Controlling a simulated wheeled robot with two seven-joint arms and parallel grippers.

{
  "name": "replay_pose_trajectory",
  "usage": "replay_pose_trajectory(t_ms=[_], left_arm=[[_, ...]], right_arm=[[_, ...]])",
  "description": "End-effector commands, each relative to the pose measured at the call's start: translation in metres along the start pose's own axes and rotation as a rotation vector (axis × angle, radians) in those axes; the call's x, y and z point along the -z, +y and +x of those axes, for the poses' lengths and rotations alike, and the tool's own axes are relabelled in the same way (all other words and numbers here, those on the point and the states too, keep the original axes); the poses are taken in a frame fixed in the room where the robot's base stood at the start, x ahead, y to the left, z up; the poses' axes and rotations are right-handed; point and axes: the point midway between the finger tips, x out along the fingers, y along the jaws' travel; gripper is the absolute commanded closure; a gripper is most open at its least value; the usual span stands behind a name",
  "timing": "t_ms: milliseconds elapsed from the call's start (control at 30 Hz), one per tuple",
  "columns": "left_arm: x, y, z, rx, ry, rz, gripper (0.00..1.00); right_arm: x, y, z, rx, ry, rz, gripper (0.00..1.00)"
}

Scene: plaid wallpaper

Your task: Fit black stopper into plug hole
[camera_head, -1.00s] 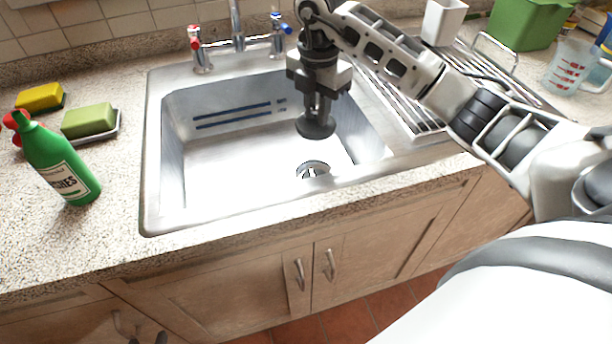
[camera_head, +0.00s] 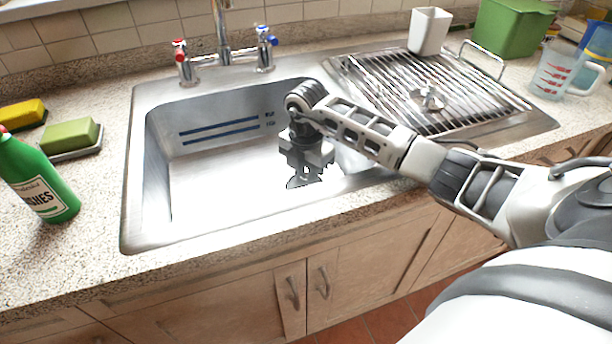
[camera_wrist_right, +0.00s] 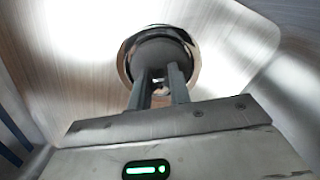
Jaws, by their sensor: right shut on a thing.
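My right gripper (camera_head: 304,178) is down inside the steel sink (camera_head: 205,190), near the basin floor. In the right wrist view its fingers (camera_wrist_right: 160,85) are shut on the black stopper (camera_wrist_right: 160,52), which looks like a dark grey disc. The chrome rim of the plug hole (camera_wrist_right: 123,62) shows around the stopper there, so the stopper covers most of the hole. I cannot tell whether the stopper is seated in the hole or just above it. In the head view the gripper hides the hole and most of the stopper. My left gripper is not in view.
The tap (camera_head: 222,35) rises behind the sink. A metal draining rack (camera_head: 440,85) lies to its right, with a white cup (camera_head: 429,30) behind. A green bottle (camera_head: 40,185) and sponges (camera_head: 70,135) stand on the left counter. The basin's left half is clear.

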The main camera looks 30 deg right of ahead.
Motion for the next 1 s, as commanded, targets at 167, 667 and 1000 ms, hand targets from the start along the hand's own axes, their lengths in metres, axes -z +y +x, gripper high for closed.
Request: replay_pose_trajectory(t_ms=[167,667,1000], left_arm=[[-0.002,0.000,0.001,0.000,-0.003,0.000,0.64],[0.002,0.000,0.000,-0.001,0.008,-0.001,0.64],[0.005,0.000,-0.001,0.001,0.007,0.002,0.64]], right_arm=[[0.000,0.001,0.002,-0.003,-0.001,0.000,1.00],[0.000,0.000,0.005,-0.002,-0.001,0.000,0.59],[-0.001,0.002,-0.030,-0.008,-0.003,-0.001,0.59]])
